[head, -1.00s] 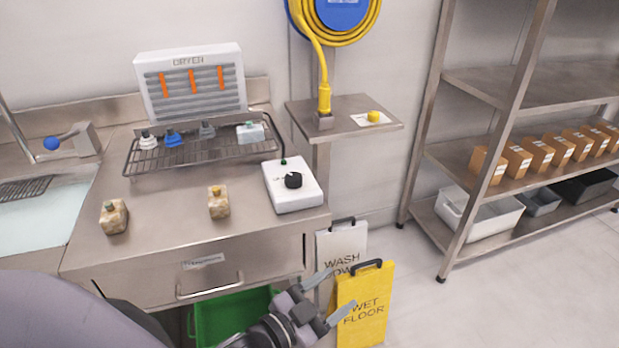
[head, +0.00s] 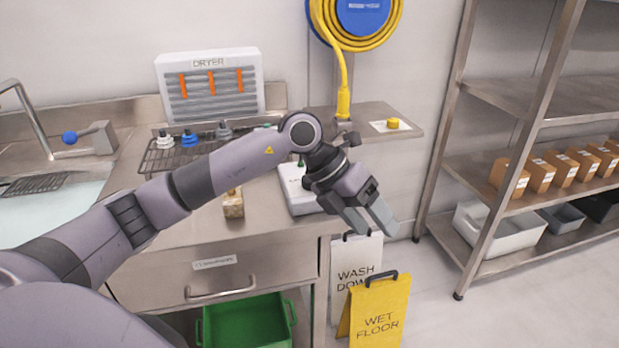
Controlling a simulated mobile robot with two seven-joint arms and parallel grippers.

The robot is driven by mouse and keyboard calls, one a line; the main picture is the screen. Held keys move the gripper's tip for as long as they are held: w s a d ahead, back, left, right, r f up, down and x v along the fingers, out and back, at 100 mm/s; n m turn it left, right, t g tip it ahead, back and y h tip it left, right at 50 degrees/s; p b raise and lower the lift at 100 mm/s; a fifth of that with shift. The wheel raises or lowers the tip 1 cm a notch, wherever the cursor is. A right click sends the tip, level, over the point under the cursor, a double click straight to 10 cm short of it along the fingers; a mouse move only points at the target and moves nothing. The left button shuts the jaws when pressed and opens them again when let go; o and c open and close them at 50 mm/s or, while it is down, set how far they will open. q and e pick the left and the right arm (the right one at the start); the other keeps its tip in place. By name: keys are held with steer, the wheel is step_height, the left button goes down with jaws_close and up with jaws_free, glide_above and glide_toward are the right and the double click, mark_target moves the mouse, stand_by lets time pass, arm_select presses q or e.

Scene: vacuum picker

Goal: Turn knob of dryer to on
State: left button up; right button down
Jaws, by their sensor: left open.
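The white dryer (head: 212,84) stands at the back of the steel counter, with orange strips on its slatted front. Its white control box (head: 297,196) sits at the counter's right front corner. The black knob seen on it earlier is now hidden behind my left gripper and wrist. My left gripper (head: 371,222) is open and empty, its fingers pointing down and to the right, in front of the control box and past the counter's right edge in the picture. I cannot tell any contact with the box. My right gripper is not in view.
A wire rack (head: 160,157) with several small fittings stands before the dryer, partly behind my arm. A beige block (head: 233,205) lies on the counter. A small side shelf (head: 410,132) holds a yellow button. Yellow (head: 380,312) and white floor signs stand below.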

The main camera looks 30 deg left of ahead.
mark_target(309, 179)
arm_select(q)
steer(key=w+a+r+n+t+y, duration=0.1)
steer(key=w+a+r+y, duration=0.2)
steer(key=a, duration=0.5)
steer(key=a+r+n+t+y, duration=0.1)
steer(key=a+r+n+y, duration=0.1)
steer(key=a+r+y, duration=0.45)
steer(key=shift+h, duration=0.85)
steer(key=x, duration=0.3)
steer(key=a+x, duration=0.1)
steer(key=x, duration=0.2)
steer(key=s+x, duration=0.1)
steer(key=x, duration=0.2)
steer(key=shift+w+a+f, duration=0.15)
steer(key=shift+a+f, duration=0.1)
steer(key=shift+f, duration=0.25)
steer(key=shift+c, duration=0.3)
steer(key=c, duration=1)
